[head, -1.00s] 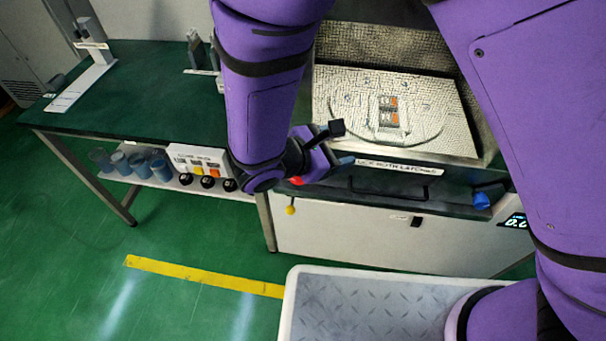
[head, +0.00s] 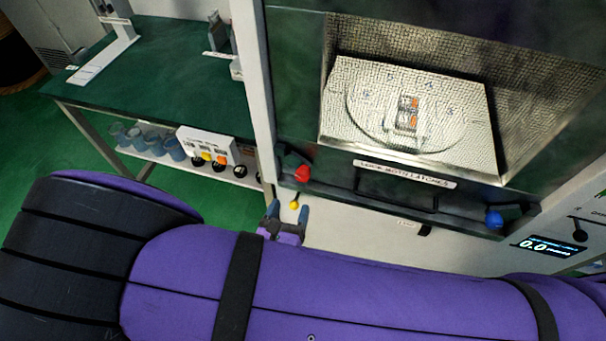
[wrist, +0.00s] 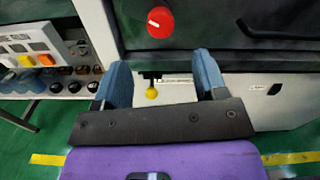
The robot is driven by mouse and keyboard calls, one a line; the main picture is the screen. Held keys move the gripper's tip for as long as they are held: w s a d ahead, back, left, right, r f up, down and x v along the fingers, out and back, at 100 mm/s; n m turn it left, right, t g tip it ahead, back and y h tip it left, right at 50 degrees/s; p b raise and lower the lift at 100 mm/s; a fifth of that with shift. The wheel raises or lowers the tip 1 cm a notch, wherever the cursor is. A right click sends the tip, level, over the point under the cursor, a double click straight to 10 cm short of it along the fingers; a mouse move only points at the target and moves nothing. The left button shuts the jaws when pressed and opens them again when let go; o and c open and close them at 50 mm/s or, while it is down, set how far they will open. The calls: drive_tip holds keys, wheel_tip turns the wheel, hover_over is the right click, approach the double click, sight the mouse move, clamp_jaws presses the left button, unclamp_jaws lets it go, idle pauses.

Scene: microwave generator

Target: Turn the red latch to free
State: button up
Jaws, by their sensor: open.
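The red latch (head: 301,174) is a red knob on a dark mount at the left of the front ledge of the microwave cabinet (head: 318,195). In the wrist view the red latch (wrist: 160,22) shows as a round red knob, above and beyond the fingertips. My gripper (head: 288,211) is open and empty, below and in front of the latch and apart from it. In the wrist view its two blue-grey fingers (wrist: 160,78) stand wide apart. A small yellow ball (wrist: 151,93) shows between them, further back.
A blue latch (head: 493,218) is at the right of the ledge. A dark handle (head: 395,203) and a label (head: 405,173) reading "LOCK BOTH LATCHES" lie between. A green table (head: 175,75) with a button box (head: 208,148) and several cups below stands left.

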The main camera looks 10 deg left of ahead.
sight(301, 178)
drive_tip(key=w, duration=0.9)
drive_tip(key=shift+w+d, duration=0.25)
drive_tip(key=shift+d, duration=0.1)
drive_tip(key=shift+c, duration=0.3)
drive_tip(key=c, duration=0.9)
